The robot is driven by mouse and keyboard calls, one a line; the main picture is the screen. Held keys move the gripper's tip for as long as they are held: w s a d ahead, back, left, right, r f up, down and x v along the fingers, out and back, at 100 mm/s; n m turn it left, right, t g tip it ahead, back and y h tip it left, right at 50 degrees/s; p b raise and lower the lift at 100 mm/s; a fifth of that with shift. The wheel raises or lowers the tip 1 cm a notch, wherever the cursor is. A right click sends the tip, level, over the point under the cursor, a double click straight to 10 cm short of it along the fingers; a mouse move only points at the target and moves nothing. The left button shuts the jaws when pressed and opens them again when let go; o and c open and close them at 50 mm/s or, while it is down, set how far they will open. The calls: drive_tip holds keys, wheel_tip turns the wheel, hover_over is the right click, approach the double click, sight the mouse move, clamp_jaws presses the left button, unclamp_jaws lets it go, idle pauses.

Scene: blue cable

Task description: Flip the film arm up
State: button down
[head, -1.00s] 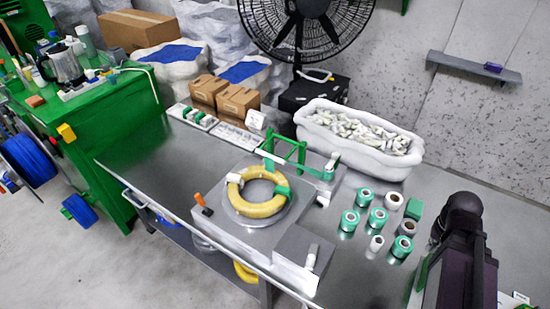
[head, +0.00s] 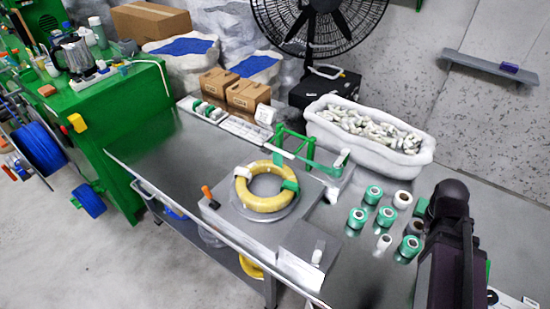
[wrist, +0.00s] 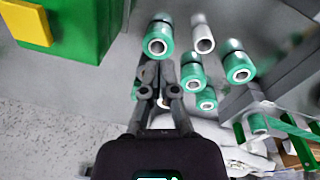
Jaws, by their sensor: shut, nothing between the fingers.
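The film arm (head: 311,160) is a thin white and green bar on a green frame (head: 280,147) at the back of the wrapping machine (head: 237,223). It lies low, slanting down to the right, behind the yellow coil (head: 243,196). A green piece stands at its right end. Green frame parts also show at the right edge of the wrist view (wrist: 258,123). My gripper (wrist: 160,62) is shut and empty, its fingertips pictured just below a green film roll (wrist: 158,38); I cannot tell their distance. My gripper is outside the head view.
Several green and white rolls (head: 357,217) stand on the metal table right of the machine. A white bin (head: 325,127) of wrapped pieces is behind them. An orange handle (head: 208,194) stands at the machine's left. The table's left part (head: 160,150) is clear.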

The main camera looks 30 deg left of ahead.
drive_tip(key=w+a+f+n+t+h+b, duration=0.1)
drive_tip(key=w+a+n+t+h+b, duration=0.2)
drive_tip(key=a+n, duration=0.85)
drive_tip(key=w+a+f+n+t+b, duration=0.2)
drive_tip(key=w+a+n+t+b, duration=0.3)
drive_tip(key=a, duration=1.1)
drive_tip(key=s+a+n+t+y, duration=0.1)
drive_tip(key=s+a+n, duration=0.2)
drive_tip(key=a, duration=0.6)
drive_tip(key=s+a+r+n+t+y+b, duration=0.1)
drive_tip(key=s+a+n, duration=0.2)
drive_tip(key=a+n, duration=0.4)
drive_tip(key=s+a+n+t+b, duration=0.1)
drive_tip(key=s+a+n, duration=0.2)
drive_tip(key=a+n, duration=0.3)
drive_tip(key=a, duration=0.5)
drive_tip(key=shift+s+a+r+y, duration=0.2)
drive_tip(key=shift+a+y, duration=0.1)
drive_tip(key=shift+y, duration=0.1)
drive_tip(key=shift+w, duration=0.15)
